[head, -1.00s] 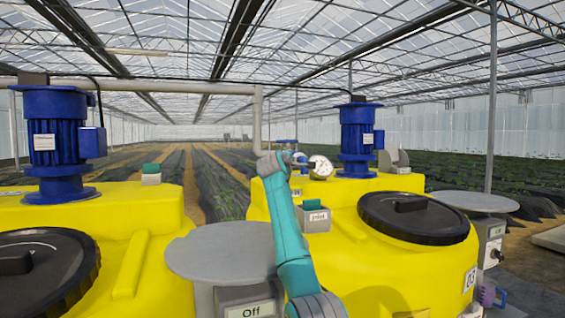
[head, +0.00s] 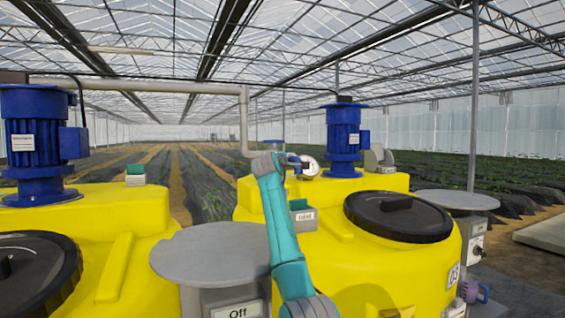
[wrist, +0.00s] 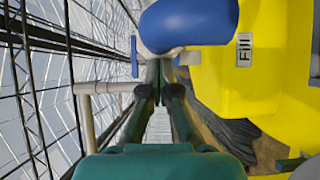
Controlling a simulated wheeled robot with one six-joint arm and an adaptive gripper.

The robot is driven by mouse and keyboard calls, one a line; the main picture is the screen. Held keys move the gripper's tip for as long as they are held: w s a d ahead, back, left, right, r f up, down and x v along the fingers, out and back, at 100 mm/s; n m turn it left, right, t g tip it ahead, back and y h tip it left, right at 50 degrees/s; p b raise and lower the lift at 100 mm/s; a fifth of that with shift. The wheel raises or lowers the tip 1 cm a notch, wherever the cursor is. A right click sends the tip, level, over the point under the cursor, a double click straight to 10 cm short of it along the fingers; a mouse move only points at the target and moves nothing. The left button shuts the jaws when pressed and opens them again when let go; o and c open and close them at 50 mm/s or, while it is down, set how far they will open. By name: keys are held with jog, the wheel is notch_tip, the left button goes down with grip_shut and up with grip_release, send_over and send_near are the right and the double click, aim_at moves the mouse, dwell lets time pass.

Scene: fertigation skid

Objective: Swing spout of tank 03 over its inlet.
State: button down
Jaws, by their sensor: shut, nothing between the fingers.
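Tank 03 is the yellow tank (head: 400,260) on the right in the head view, with a black lid, a blue motor and a side label partly cut by the angle. Its inlet (head: 303,217) is a small grey box with a green top. A small blue part (head: 294,160), seemingly the spout, sits beside a round white gauge behind the inlet. My gripper (wrist: 154,70) is shut and empty in the wrist view. A smooth blue rounded part (wrist: 188,25) lies just beyond its fingertips; contact is unclear. In the head view my wrist hides the fingers.
A grey round-topped pedestal marked Off (head: 215,253) stands between the tanks. Another yellow tank (head: 120,240) is at left. A grey pipe (head: 243,120) drops behind tank 03.

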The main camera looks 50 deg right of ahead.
jog(key=shift+s, duration=0.15)
jog(key=v, duration=1.2)
